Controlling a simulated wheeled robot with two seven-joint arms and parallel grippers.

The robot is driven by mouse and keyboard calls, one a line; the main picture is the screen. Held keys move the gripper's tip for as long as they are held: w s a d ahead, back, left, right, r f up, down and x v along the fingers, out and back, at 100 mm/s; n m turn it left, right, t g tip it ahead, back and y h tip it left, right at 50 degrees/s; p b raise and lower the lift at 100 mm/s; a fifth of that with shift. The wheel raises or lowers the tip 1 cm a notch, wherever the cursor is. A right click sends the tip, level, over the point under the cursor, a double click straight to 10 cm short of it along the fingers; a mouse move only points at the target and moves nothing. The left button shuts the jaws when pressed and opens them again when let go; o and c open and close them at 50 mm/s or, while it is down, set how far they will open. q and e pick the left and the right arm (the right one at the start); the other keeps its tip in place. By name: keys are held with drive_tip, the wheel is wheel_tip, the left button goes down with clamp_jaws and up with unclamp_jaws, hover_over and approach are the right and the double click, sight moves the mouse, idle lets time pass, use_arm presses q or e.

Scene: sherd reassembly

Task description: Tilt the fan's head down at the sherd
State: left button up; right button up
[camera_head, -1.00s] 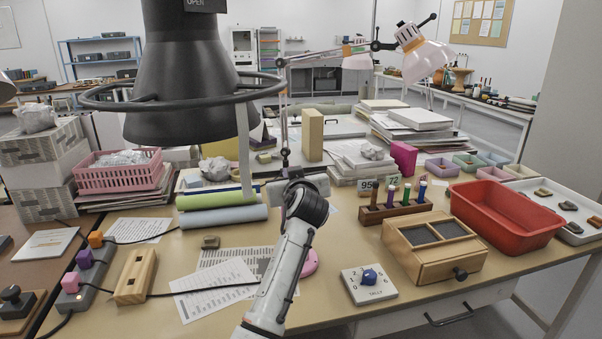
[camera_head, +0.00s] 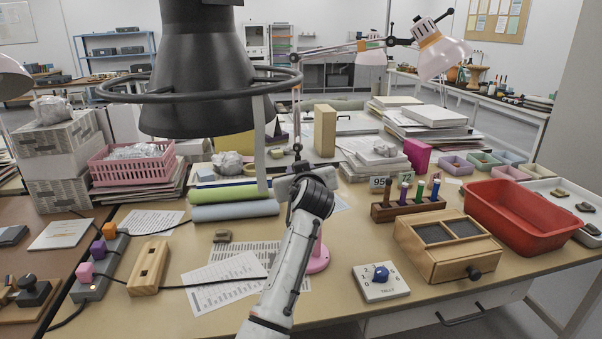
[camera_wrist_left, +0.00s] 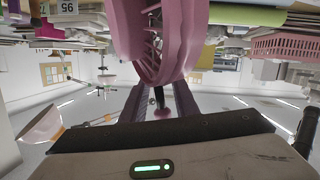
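The sherd (camera_head: 221,236) is a small grey-brown piece lying on the table, left of my arm, by the printed sheets. The fan's round pink base (camera_head: 318,258) stands on the table just right of my left arm; its head is hidden behind the arm in the head view. In the left wrist view the fan's pink ribbed head (camera_wrist_left: 160,40) is close in front of my left gripper (camera_wrist_left: 159,92). The dark fingers stand apart on either side of a dark stalk with a pink knob (camera_wrist_left: 163,113). I cannot tell whether they touch it. My right gripper is out of view.
A large black hood (camera_head: 205,80) with a ring hangs over the table. A wooden box (camera_head: 450,245), a dial plate (camera_head: 380,282) and a red tub (camera_head: 520,215) stand to the right. A wooden block (camera_head: 148,268) with a cable lies left. A jointed lamp (camera_head: 437,55) reaches over the back.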

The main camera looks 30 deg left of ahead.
use_arm(q)
drive_tip(key=v, duration=1)
drive_tip(key=shift+r, duration=0.15)
